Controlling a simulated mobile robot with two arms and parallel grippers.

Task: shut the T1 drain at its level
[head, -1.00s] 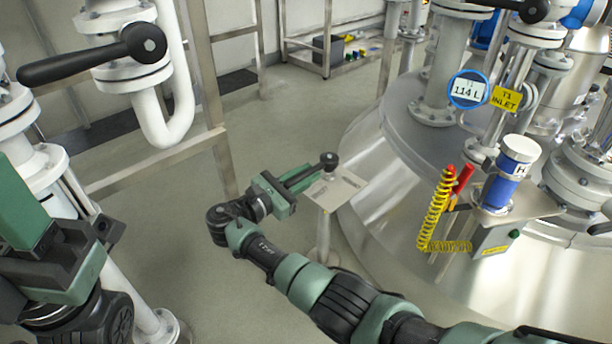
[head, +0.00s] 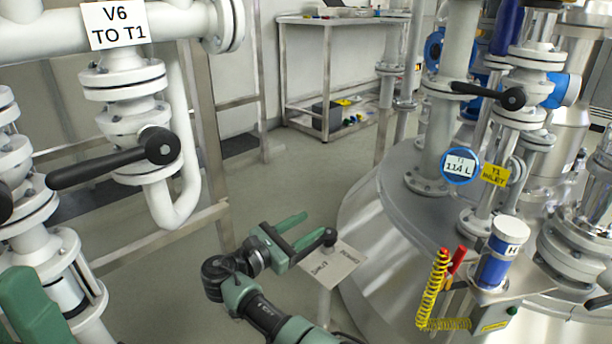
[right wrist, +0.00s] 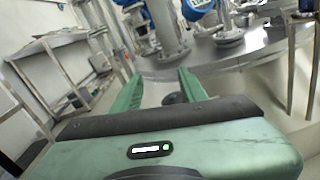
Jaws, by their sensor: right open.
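The T1 tank (head: 372,215) is a large shiny vessel at the right in the head view. Its round blue-rimmed display (head: 459,167) reads 114 L. A black round knob (head: 330,237) shows at a small labelled plate (head: 338,262) left of the tank; the plate's lettering is too small to read surely. My right gripper (head: 305,230) is open with its fingertips at the knob. In the right wrist view the knob (right wrist: 178,98) appears between the two green fingers, closer to the right one. Whether they touch is unclear. My left gripper's fingers are out of view.
A white valve with a black lever (head: 120,165) stands at the left under a sign (head: 114,25) reading V6 TO T1. The yellow T1 inlet tag (head: 495,173) and a yellow coiled cord (head: 433,290) are at the right. Floor is clear behind my right gripper.

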